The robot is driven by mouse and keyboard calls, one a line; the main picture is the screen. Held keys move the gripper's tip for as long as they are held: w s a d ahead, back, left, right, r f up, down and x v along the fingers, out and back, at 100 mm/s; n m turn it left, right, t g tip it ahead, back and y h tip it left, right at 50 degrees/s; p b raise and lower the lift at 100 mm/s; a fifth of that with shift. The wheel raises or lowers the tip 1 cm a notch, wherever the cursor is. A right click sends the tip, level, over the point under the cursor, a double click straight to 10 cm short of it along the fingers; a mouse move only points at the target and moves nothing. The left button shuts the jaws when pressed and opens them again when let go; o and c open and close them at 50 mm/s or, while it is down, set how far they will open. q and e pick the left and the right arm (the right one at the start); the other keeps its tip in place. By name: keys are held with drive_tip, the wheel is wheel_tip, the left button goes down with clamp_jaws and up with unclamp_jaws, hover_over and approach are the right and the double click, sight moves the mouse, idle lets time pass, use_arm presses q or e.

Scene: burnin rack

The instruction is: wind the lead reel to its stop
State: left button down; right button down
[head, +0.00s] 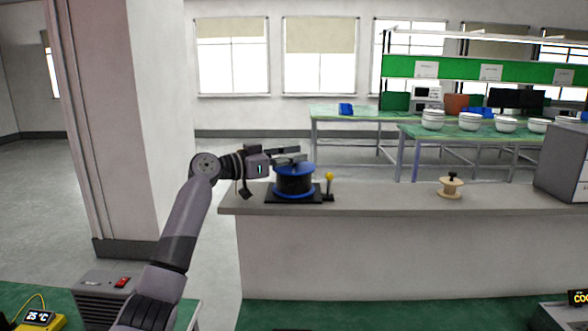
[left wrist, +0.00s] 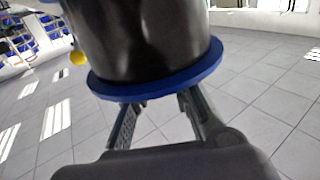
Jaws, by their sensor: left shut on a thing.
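The lead reel (head: 294,180) is a black-wound drum with blue flanges, upright on a dark base plate near the left end of the grey counter. A yellow ball-topped post (head: 329,182) stands at the right of its base. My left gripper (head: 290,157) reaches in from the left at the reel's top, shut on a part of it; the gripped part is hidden. In the left wrist view, the reel's black drum (left wrist: 140,40) and blue flange (left wrist: 160,84) fill the upper middle, with the fingers (left wrist: 162,115) against the flange. My right gripper is not in view.
A pale wooden spool (head: 451,188) with a black knob stands farther right on the counter (head: 385,198). A grey cabinet (head: 563,160) is at its right end. A pillar (head: 125,120) stands left. Benches with white bowls (head: 470,122) are behind. The counter between reel and spool is clear.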

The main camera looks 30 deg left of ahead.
use_arm(q)
drive_tip(key=shift+m+g+h+b, duration=0.55)
drive_tip(key=shift+m+h, duration=0.25)
drive_tip(key=shift+h, duration=0.3)
drive_tip(key=shift+g, duration=0.25)
drive_tip(key=c, duration=1.5)
unclamp_jaws()
drive_tip(key=shift+o, duration=0.2)
drive_tip(key=v, duration=1.2)
drive_tip(key=shift+a+f, duration=0.1)
drive_tip(key=shift+f, duration=0.05)
drive_tip(key=shift+w, duration=0.1)
